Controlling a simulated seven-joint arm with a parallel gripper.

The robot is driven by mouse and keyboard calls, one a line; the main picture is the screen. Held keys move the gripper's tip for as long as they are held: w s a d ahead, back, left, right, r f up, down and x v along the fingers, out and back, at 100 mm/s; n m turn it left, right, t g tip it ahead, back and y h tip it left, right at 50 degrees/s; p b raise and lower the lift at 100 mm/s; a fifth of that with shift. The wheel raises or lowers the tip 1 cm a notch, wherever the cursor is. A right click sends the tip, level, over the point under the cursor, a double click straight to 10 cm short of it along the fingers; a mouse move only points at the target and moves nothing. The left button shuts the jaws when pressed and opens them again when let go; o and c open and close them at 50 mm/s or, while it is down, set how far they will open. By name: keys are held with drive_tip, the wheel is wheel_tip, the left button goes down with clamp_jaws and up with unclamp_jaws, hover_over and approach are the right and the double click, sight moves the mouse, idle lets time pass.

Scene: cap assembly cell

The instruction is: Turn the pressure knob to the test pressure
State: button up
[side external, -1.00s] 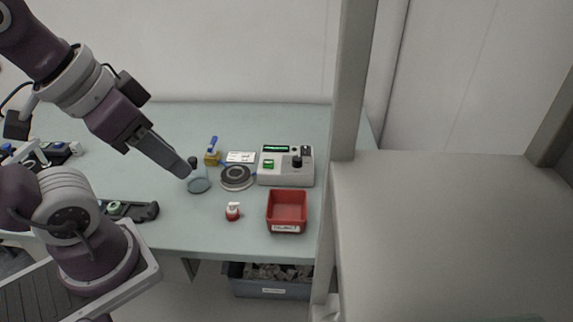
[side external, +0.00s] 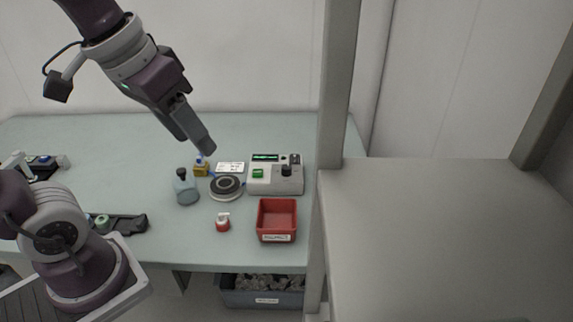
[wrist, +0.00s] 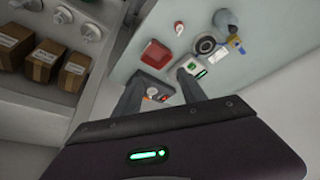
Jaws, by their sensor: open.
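The pressure knob (side external: 286,171) is a black knob on top of a pale test unit (side external: 262,186) at the back right of the bench. The unit has a lit green display (side external: 265,157) and a green button (side external: 258,173). My gripper (side external: 206,147) hangs in the air, left of the unit and higher than it, touching nothing. In the wrist view its two fingers (wrist: 160,92) are spread with nothing held. The unit shows there beside the right finger, with its display (wrist: 201,74) lit. I cannot make out the knob there.
In front are a red bin (side external: 277,235) and a small red-white bottle (side external: 223,223). A grey post (side external: 335,130) rises at right.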

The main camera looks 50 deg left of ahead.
drive_tip(key=w+a+f+n+g, duration=0.2)
drive_tip(key=w, duration=1.1)
drive_tip(key=n+g, duration=0.2)
drive_tip(key=n, duration=0.1)
approach(287, 167)
drive_tip(key=shift+n+g, duration=0.3)
wheel_tip(287, 167, down, 9)
drive_tip(key=shift+w+a+r, duration=0.1)
drive_tip(key=shift+w+r, duration=0.05)
clamp_jaws()
